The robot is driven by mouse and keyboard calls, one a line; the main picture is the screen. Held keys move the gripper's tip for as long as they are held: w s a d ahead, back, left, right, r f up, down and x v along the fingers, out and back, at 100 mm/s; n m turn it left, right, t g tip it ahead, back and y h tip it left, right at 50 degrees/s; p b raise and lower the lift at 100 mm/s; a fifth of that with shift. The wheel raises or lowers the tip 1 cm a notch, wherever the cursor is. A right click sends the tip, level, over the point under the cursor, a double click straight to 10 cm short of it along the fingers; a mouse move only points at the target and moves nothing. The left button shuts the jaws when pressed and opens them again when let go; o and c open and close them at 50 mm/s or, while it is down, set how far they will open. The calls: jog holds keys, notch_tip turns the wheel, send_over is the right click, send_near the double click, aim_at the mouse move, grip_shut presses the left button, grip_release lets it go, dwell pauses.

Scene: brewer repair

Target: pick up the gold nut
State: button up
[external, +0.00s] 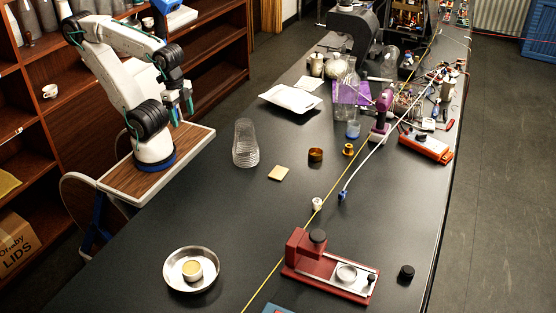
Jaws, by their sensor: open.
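The gold nut (348,150) appears to be the small gold flanged piece standing on the black bench, right of a bronze-coloured ring (316,155). It is too small to make out its exact shape. My gripper (181,108) is at the upper left, above the wooden shelf my arm stands on. Its fingers point down, are open, and hold nothing that I can see. It is well to the left of the nut and apart from it.
A blue-tinted cup (353,130) and a purple tool (382,115) stand near the nut. A red device (330,268) and steel bowl (191,269) sit in front.

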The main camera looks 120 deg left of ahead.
jog(key=shift+c, duration=0.9)
